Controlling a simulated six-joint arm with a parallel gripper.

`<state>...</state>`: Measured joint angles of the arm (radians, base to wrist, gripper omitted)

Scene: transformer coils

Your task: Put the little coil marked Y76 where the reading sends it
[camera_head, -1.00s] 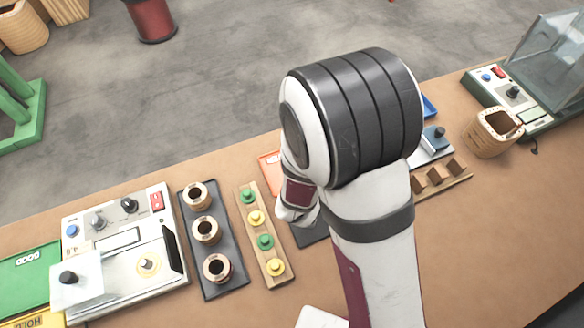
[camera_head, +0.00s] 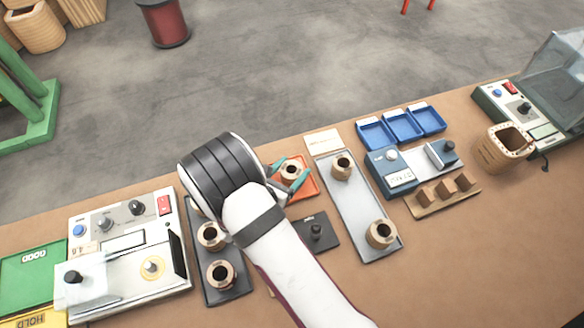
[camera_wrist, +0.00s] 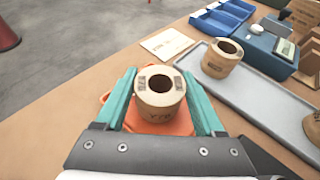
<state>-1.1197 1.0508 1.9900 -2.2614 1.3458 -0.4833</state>
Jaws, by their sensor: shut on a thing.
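The little coil (camera_wrist: 160,92) is tan, with a dark round hole and a mark on its side that looks like Y76. It stands upright between the teal fingers of my gripper (camera_wrist: 163,98), which is shut on it. In the head view the coil (camera_head: 291,172) is in my gripper (camera_head: 289,178) at the orange tray (camera_head: 308,189). In the wrist view the orange tray (camera_wrist: 180,126) shows around and below the coil; I cannot tell whether the coil touches it. The tester (camera_head: 130,240) with knobs and a red switch stands at the left.
A grey tray (camera_head: 362,204) with two coils lies to the right, a card (camera_head: 323,141) behind it. Blue bins (camera_head: 403,127), a blue device (camera_head: 397,180) and a wooden rack (camera_head: 425,207) stand further right. A dark tray (camera_head: 232,292) with coils is partly behind my arm.

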